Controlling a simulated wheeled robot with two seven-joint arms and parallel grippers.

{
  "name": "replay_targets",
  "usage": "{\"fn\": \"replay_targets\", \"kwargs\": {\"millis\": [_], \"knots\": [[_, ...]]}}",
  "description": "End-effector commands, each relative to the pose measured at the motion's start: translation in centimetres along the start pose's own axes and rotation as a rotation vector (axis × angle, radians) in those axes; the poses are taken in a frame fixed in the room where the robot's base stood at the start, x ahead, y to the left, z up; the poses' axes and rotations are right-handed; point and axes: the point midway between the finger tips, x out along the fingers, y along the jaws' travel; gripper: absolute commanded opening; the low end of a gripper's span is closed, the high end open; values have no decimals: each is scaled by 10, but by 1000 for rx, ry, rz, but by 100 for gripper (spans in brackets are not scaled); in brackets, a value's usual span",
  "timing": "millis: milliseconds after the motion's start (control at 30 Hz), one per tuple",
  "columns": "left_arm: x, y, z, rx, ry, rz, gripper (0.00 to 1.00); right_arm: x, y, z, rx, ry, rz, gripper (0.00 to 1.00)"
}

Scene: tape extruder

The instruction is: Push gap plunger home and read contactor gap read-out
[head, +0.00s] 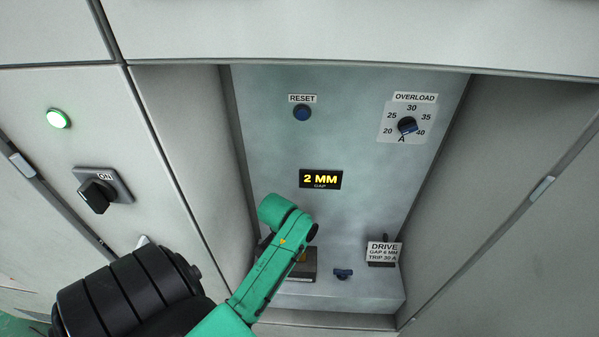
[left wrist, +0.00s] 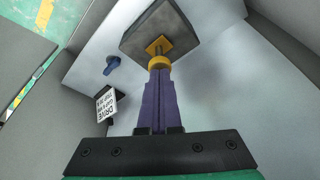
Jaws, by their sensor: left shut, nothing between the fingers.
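In the left wrist view, the plunger is an orange round cap (left wrist: 160,62) on a square orange plate, set in a dark block (left wrist: 178,20). In the head view, my green arm partly hides that block (head: 309,268). My left gripper (left wrist: 160,78) has its purple fingers shut with nothing between them. Their tips are right at the orange cap; I cannot tell if they touch it. My right gripper is in neither view.
A DRIVE card (head: 383,251) reads "GAP 6 MM, TRIP 30 A". Above are the blue RESET button (head: 302,113) and OVERLOAD dial (head: 407,125). Cabinet walls flank the recess.

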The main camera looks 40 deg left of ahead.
Motion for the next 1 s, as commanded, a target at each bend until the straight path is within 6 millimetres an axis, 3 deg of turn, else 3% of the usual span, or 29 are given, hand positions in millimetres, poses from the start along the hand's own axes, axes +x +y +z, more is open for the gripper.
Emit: {"fn": "replay_targets", "kwargs": {"millis": [700, 1000], "knots": [[18, 0, 7, 0, -4, 1, 0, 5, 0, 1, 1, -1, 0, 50], [-4, 0, -1, 1, -3, 1, 0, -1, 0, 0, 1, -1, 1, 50]]}}
